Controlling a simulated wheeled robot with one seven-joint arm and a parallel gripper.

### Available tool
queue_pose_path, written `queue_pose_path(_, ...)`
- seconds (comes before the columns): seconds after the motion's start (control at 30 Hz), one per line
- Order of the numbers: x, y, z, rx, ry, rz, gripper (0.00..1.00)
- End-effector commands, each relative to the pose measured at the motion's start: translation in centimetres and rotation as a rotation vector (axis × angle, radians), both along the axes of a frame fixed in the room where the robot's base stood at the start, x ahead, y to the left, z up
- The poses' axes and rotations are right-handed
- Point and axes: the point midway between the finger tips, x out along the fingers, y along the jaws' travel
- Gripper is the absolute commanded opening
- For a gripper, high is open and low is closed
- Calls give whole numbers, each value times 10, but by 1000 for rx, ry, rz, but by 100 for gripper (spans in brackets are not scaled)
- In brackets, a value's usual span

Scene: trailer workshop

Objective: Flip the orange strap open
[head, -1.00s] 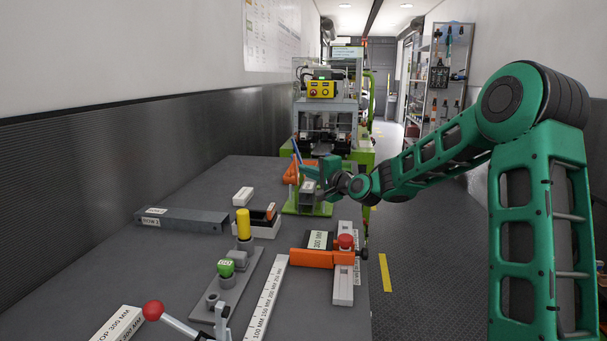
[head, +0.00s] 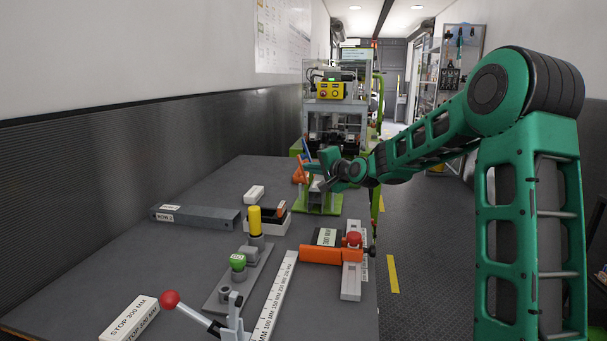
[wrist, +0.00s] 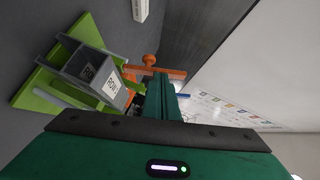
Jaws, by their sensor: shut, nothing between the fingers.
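An orange strap-like piece (head: 299,171) stands raised at the left of the green-based stand (head: 321,207), at the far end of the table. In the wrist view the orange piece (wrist: 170,73) has a knobbed end and crosses just beyond my fingers. My gripper (head: 314,167) is shut and empty, right beside the orange piece; in the wrist view the green fingers (wrist: 159,92) partly hide it. I cannot tell whether they touch. The stand's grey box with a white label (wrist: 95,75) is left of my fingers.
A second orange bar (head: 320,254) lies nearer, by a red knob (head: 353,240). A grey beam (head: 195,217), a yellow-topped post (head: 254,221) and a red-balled lever (head: 170,299) occupy the table. A machine (head: 333,125) stands behind the stand. Bare table lies at left.

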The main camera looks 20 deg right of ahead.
Motion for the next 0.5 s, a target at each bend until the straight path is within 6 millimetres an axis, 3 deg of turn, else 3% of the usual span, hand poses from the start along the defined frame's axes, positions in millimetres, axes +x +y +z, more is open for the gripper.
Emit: queue_pose_path(0.5,3,2,0,-67,38,-5,0)
